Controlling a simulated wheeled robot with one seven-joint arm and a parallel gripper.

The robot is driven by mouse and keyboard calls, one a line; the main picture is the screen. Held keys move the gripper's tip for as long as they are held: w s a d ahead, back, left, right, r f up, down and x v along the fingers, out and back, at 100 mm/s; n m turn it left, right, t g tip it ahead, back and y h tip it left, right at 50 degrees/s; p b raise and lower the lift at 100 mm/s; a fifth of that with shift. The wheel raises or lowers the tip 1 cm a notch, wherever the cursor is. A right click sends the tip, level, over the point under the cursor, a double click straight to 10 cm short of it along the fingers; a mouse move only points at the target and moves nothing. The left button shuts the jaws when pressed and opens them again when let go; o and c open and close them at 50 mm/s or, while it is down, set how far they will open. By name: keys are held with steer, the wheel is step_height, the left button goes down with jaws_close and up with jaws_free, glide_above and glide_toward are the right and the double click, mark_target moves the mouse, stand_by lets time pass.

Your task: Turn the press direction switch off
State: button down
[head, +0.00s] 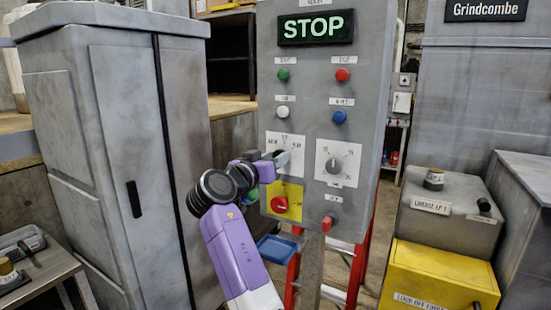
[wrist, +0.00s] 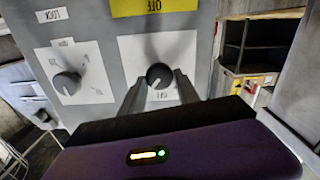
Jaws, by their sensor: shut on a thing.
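The grey control panel (head: 312,115) stands in front of me with buttons and rotary switches. A black rotary switch (wrist: 159,75) sits on a white plate (wrist: 190,45), the left of two such plates in the head view. My gripper (wrist: 160,88) is at this switch, with a finger on either side of the black knob, shut on it. In the head view my gripper (head: 279,160) reaches the panel from the left and hides much of the knob. The plate's small labels are too blurred to read surely, so its exact setting cannot be told.
A second dial (head: 333,165) is to the right. A red knob (head: 279,204) on a yellow plate is below. Green (head: 283,74) and red (head: 342,75) buttons sit above, under a lit STOP sign (head: 316,27). A grey cabinet (head: 120,150) stands left of my arm.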

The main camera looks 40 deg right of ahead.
steer(key=shift+w+a+n+p, duration=0.1)
steer(key=shift+n+p, duration=1.45)
steer(key=shift+n, duration=2.45)
steer(key=shift+f, duration=0.1)
steer(key=c, duration=0.9)
jaws_free()
steer(key=shift+a, duration=0.1)
